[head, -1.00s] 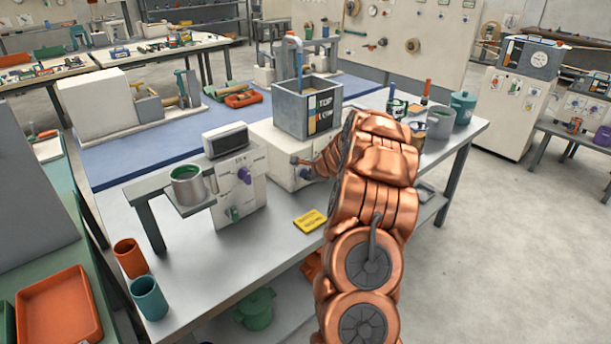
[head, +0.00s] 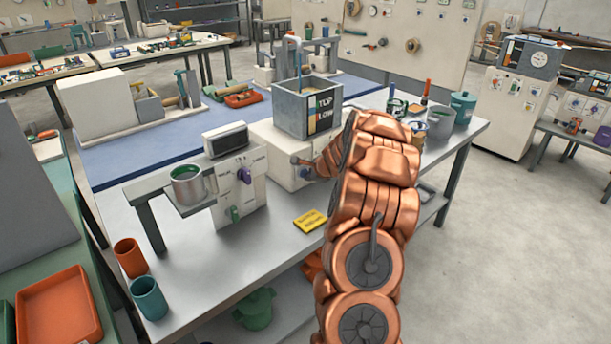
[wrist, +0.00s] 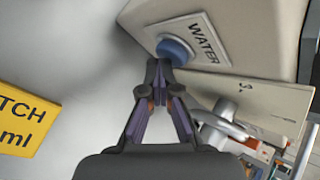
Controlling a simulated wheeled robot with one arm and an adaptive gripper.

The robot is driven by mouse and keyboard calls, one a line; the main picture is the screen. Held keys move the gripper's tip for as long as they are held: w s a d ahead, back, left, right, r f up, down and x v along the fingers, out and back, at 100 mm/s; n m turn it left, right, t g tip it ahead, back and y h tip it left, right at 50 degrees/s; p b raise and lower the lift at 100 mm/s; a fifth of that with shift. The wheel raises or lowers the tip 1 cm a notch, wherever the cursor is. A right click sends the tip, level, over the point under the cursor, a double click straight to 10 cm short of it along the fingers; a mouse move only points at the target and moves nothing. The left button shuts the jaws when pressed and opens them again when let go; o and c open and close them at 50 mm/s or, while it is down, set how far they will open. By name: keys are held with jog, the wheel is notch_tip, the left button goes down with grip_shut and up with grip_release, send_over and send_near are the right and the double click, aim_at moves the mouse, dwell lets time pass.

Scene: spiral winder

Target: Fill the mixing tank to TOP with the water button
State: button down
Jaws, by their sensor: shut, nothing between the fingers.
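The grey mixing tank (head: 291,124) stands on a white base on the bench, with TOP and LOW marks on its front beside a narrow strip (head: 312,121). The exact level on the strip is too small to read. The blue water button (wrist: 174,50) shows in the wrist view on a white housing, beside the WATER label (wrist: 203,42). My gripper (wrist: 159,72) is shut and empty, its fingertips right at the button's near edge. I cannot tell whether they press it.
A yellow card (head: 310,221) lies on the bench near the base. Pots and jars, including a teal one (head: 463,107), stand right of my arm.

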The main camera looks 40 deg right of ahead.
jog(key=shift+s, duration=0.75)
jog(key=shift+s, duration=0.1)
jog(key=shift+s+a+b, duration=0.1)
jog(key=shift+s+b, duration=0.65)
jog(key=shift+s, duration=1.7)
